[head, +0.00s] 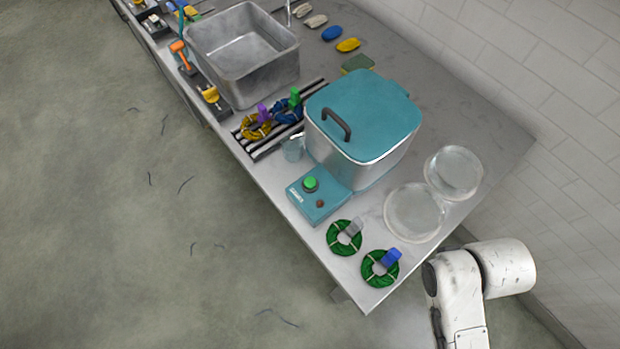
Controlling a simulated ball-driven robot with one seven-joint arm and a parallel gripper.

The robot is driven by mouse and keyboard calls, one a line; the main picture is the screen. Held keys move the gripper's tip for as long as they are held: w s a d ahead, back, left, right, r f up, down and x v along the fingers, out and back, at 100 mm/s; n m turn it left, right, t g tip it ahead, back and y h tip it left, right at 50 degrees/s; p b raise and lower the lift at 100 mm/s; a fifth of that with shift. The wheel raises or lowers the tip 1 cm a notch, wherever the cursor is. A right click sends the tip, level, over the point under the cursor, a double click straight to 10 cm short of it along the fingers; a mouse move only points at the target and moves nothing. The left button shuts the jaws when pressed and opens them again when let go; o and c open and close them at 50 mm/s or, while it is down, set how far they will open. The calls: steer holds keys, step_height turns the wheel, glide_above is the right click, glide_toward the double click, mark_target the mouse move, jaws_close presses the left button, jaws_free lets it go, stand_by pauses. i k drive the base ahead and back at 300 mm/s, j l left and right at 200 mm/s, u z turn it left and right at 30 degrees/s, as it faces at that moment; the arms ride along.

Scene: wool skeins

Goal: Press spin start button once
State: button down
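The spin machine (390,150) is a metal box with a teal lid and a dark handle, standing on the grey bench. The lid looks closed. A teal control box (325,207) sits at its front side. The label is too small to read surely. Part of my white arm shows at the lower right, past the bench corner. My gripper is not in view, and nothing touches the button.
Two green skeins (334,243) (368,272) with grey and blue tags lie near the bench's front corner. Clear round glass dishes (414,211) stand right of the machine. A metal basin (262,85) stands farther back.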

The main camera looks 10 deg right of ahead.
mark_target(310, 182)
steer(key=j+z, duration=0.15)
steer(key=j, duration=0.35)
steer(key=j+z, duration=0.15)
steer(key=j, duration=0.3)
steer(key=k+j+z, duration=0.2)
steer(key=j, duration=0.25)
steer(key=j+z, duration=0.15)
steer(key=j, duration=0.35)
steer(key=k+j+z, duration=0.15)
steer(key=j, duration=0.3)
steer(key=i, duration=0.05)
